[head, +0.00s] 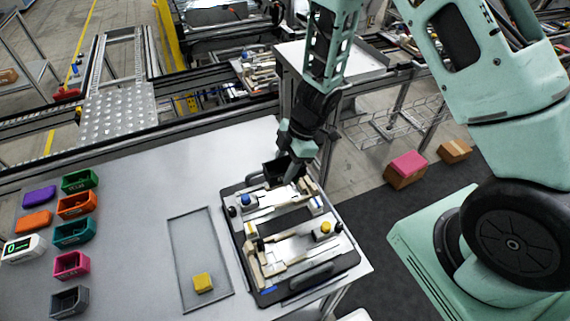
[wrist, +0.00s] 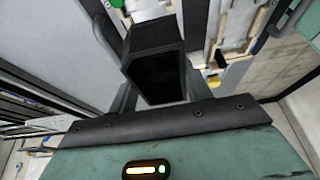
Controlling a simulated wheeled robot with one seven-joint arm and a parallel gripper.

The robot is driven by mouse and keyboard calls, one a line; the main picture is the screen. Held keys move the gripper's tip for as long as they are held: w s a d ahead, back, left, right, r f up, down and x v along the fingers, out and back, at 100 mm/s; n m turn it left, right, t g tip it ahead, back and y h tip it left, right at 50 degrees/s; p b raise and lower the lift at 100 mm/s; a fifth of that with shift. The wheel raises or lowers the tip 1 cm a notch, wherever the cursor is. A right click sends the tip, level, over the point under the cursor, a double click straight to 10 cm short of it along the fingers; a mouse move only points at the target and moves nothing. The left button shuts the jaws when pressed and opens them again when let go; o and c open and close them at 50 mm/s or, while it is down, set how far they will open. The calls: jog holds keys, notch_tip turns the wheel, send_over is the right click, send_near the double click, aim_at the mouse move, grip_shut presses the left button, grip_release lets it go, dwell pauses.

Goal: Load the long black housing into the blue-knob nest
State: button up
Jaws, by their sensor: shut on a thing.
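My gripper (head: 287,168) is shut on the black housing (head: 273,172), an open-ended black box. It holds the housing over the far edge of the fixture pallet. In the wrist view the housing (wrist: 153,50) sits between the fingers, with its dark hollow facing the camera. The blue-knob nest (head: 272,203) is the far nest on the pallet, with a blue knob (head: 245,199) at its left. The housing is just behind this nest in the head view, and the nest looks empty. Whether the housing touches the pallet cannot be told.
A second nest (head: 295,248) with a yellow knob (head: 325,227) lies nearer on the black pallet (head: 240,240). A grey tray (head: 190,240) with a yellow block (head: 202,282) is left of it. Several coloured housings and blocks stand at the far left. The table between is clear.

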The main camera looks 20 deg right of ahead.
aim_at(283, 171)
jog(key=shift+w+a+f, duration=0.15)
jog(key=shift+w+f, duration=0.05)
jog(key=shift+w, duration=0.15)
notch_tip(283, 171, down, 4)
jog(key=b, duration=0.5)
jog(key=shift+r, duration=0.2)
jog(key=shift+f+b, duration=0.95)
jog(key=shift+f, duration=0.8)
jog(key=shift+s+f, duration=0.1)
jog(key=shift+f, duration=0.1)
jog(key=shift+f+b, duration=0.55)
jog(key=shift+f, duration=0.2)
jog(key=o, duration=1.1)
jog(key=shift+r, duration=0.1)
